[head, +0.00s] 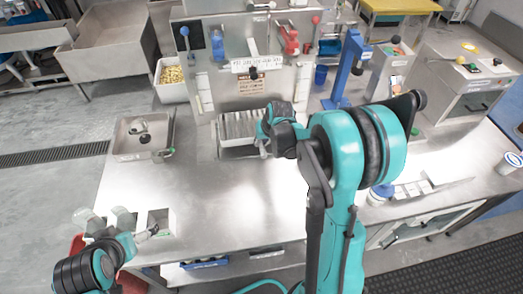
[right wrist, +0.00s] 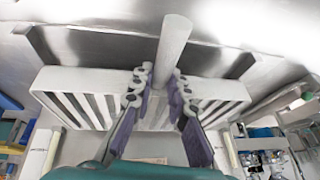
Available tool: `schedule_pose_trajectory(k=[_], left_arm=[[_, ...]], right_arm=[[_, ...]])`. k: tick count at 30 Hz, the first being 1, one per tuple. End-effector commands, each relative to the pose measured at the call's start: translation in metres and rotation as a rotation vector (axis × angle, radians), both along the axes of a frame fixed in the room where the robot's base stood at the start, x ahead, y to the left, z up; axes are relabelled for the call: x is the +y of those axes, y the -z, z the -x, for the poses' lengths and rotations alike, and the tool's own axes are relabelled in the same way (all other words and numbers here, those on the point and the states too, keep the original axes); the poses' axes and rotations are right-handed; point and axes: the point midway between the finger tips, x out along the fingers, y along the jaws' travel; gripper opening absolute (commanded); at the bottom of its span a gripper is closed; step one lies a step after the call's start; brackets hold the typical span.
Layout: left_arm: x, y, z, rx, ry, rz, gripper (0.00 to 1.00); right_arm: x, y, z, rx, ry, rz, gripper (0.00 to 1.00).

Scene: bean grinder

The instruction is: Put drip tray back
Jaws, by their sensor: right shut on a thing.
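The drip tray (head: 236,151) is a pale, shallow box with a slatted top, at the foot of the upright metal machine panel (head: 250,85). In the right wrist view the tray (right wrist: 75,88) spans the middle, with its round bar handle (right wrist: 174,42) pointing toward the top. My right gripper (right wrist: 158,84) has its fingers on both sides of the handle and is shut on it. In the head view my right gripper (head: 264,146) is at the tray's right front, partly hidden by my arm. My left gripper (head: 145,234) is low at the left, away from the tray; its fingers are unclear.
A metal tray (head: 128,155) with small tools lies on the left of the steel table (head: 230,215). A square metal container (head: 161,222) stands near the left front. A blue lever stand (head: 345,70) rises at right.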

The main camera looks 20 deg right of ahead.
Motion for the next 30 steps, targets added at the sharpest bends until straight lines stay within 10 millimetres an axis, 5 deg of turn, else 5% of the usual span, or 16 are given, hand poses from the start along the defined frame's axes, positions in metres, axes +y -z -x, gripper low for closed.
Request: schedule_pose_trajectory(k=[10, 22, 23, 24, 30], left_arm=[[0.000, 0.020, 0.000, 0.000, 0.000, 0.000, 1.00], [0.000, 0.022, 0.000, 0.000, 0.000, 0.000, 1.00], [0.000, 0.021, 0.000, 0.000, 0.000, 0.000, 1.00], [0.000, 0.021, 0.000, 0.000, 0.000, 0.000, 1.00], [0.000, 0.021, 0.000, 0.000, 0.000, 0.000, 1.00]], right_arm=[[0.000, 0.040, -0.002, -0.001, 0.000, 0.000, 0.00], [0.000, 0.045, -0.002, -0.001, 0.000, 0.000, 0.00], [0.000, 0.044, -0.002, 0.000, 0.000, 0.000, 0.24], [0.000, 0.044, -0.002, 0.000, 0.000, 0.000, 0.34], [0.000, 0.044, -0.002, 0.000, 0.000, 0.000, 0.36]])
